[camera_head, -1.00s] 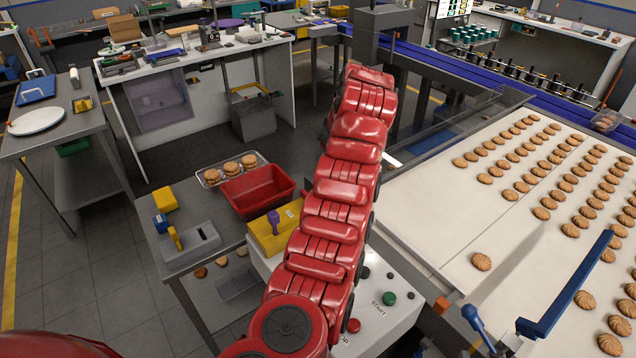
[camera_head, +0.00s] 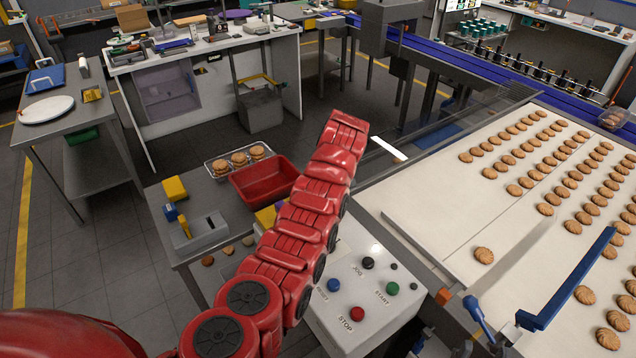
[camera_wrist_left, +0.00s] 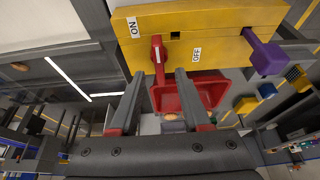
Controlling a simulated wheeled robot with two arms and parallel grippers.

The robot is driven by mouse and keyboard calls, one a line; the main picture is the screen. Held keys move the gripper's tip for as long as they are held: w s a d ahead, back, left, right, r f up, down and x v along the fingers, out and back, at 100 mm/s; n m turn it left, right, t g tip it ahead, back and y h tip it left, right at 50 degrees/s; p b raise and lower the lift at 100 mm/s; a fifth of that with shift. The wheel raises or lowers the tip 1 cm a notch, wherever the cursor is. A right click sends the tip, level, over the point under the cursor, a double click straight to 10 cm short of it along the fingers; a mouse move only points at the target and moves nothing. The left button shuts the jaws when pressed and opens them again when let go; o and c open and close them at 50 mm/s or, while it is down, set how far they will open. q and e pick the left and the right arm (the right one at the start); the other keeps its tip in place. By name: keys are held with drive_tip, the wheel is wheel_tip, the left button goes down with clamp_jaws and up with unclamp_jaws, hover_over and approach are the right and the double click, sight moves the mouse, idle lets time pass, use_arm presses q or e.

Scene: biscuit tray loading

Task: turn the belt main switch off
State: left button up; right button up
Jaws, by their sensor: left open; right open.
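The main switch is a yellow box (camera_wrist_left: 225,50) with ON and OFF labels in the left wrist view. Its red lever (camera_wrist_left: 157,52) stands between the labels, nearer the ON side. My left gripper (camera_wrist_left: 160,74) is open, and its two fingers point at the box with the lever's end between them in the picture. I cannot tell whether they touch it. In the head view a corner of the yellow box (camera_head: 265,216) shows beside my left arm, which hides the left gripper. A dark part at the bottom edge seems to be my right gripper (camera_head: 420,342), largely cut off.
A control panel (camera_head: 345,277) with several coloured buttons lies right of my left arm. A red bin (camera_head: 250,187) and a biscuit tray (camera_head: 214,172) stand behind on the bench. A purple knob (camera_wrist_left: 266,58) sits on the yellow box. A belt with biscuits (camera_head: 420,207) runs at right.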

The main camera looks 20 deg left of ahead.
use_arm(q)
drive_tip(key=shift+x, duration=1.6)
drive_tip(key=shift+w, duration=0.1)
clamp_jaws()
